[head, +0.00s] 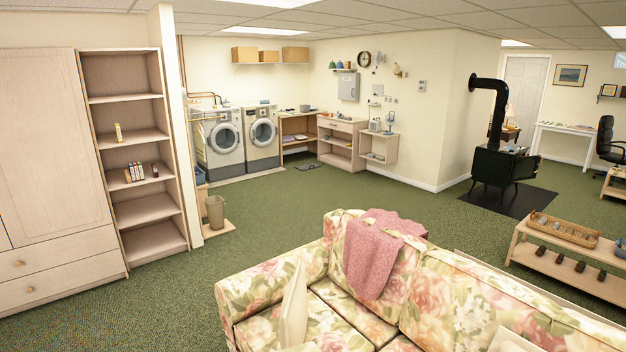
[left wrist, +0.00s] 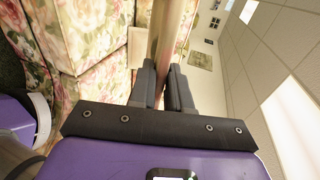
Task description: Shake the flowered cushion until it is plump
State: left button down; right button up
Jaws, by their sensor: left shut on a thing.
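In the left wrist view my left gripper (left wrist: 163,72) is shut on a long, narrow, smooth tan thing (left wrist: 170,35) that runs up between the fingers. I cannot tell from this edge-on look whether it is a cushion's side or a pole. The head view shows neither gripper. The flowered sofa (head: 455,298) has a pink, green and cream print. No separate flowered cushion can be made out for sure. A pale cushion (head: 294,310) stands nearly edge-on on the sofa's left seat, its face mostly turned away. Flowered upholstery also fills the left wrist view's left side (left wrist: 85,35).
A pink throw (head: 372,262) hangs over the sofa's back. Another pale cushion (head: 512,342) is cut off at the bottom edge. A low table with a basket (head: 563,229) stands at right, near a black stove (head: 497,167). Green carpet (head: 262,222) is clear behind the sofa.

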pick_arm(q)
notch_tip(320, 180, up, 5)
jog(key=shift+f, duration=0.1)
jog(key=shift+d+f, duration=0.1)
jog(key=shift+f, duration=2.35)
jog(key=shift+w+a, duration=0.2)
jog(key=shift+a, duration=0.05)
jog(key=shift+s+d+r, duration=0.15)
jog(key=shift+s+d, duration=0.05)
jog(key=shift+s, duration=0.05)
jog(key=shift+w, duration=0.1)
